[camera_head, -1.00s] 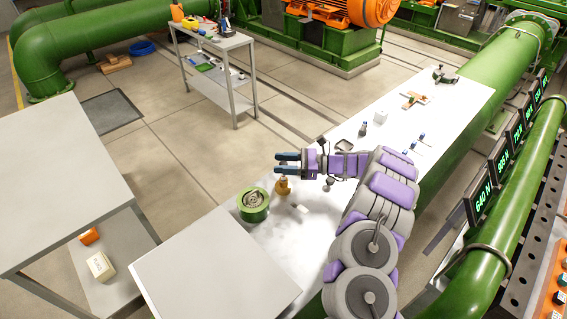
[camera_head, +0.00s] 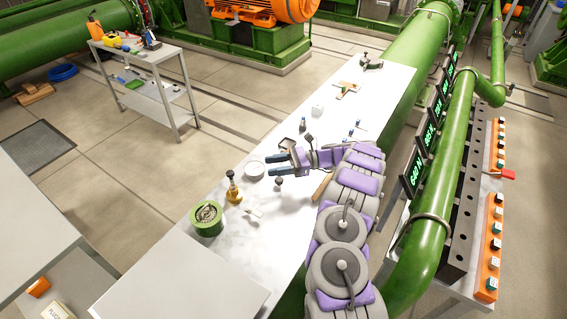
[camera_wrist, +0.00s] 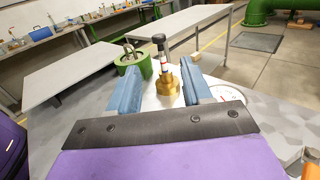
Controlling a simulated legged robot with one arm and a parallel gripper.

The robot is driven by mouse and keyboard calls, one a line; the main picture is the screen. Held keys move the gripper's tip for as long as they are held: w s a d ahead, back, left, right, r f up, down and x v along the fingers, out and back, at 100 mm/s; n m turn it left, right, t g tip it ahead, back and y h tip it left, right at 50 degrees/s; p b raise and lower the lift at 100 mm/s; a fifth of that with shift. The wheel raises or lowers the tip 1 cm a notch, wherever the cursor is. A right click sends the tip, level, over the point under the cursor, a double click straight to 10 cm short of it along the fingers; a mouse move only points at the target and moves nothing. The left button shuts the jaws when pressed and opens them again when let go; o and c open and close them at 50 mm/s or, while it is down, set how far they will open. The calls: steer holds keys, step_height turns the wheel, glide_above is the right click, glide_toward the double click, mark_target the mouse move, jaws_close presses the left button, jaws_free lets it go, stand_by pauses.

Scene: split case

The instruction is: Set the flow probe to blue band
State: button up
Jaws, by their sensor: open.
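A brass fitting (camera_head: 233,195) stands upright on the white bench, with a dark-tipped stem rising from it. In the wrist view the brass base (camera_wrist: 166,85) and its stem (camera_wrist: 160,52) show between my jaws but farther off; a red and white part marks the stem. It looks like the flow probe, though I cannot be sure. A green round fitting (camera_head: 207,219) stands beside the brass one.
Small tools lie farther along the bench (camera_head: 370,105). Lit displays (camera_head: 416,174) and an orange button panel (camera_head: 489,243) are at the right. A grey table (camera_head: 180,285) is at the front.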

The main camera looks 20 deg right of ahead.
steer(key=shift+s+d, duration=0.2)
steer(key=shift+d, duration=1.15)
